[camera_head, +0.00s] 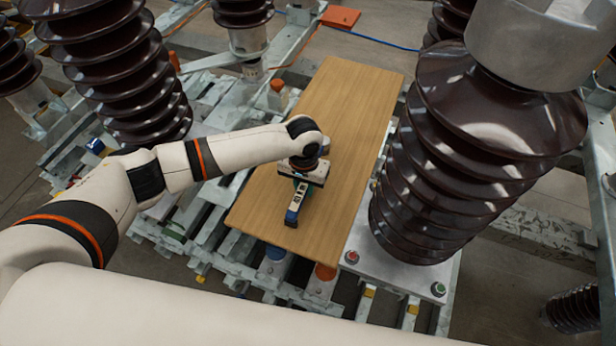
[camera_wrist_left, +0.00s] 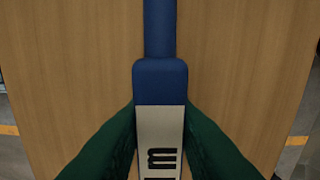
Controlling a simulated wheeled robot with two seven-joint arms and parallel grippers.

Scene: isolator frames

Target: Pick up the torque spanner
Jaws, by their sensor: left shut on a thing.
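The torque spanner (camera_head: 294,208) lies along the wooden board, with a blue handle end and a pale metal body. In the left wrist view the spanner (camera_wrist_left: 160,85) runs up the middle, blue at the top and silver with dark lettering lower down. My left gripper (camera_head: 302,185) is over the spanner and shut on its body. Its green fingers (camera_wrist_left: 160,150) press in from both sides of the silver part. The far end of the spanner is hidden under my wrist. I cannot tell whether it is touching the board. My right gripper is not in view.
The wooden board (camera_head: 345,120) is otherwise bare and rests on metal framework. Large brown ribbed insulators stand close on the right (camera_head: 440,150) and at the left (camera_head: 125,70). An orange block (camera_head: 340,17) lies at the back, near a blue cable.

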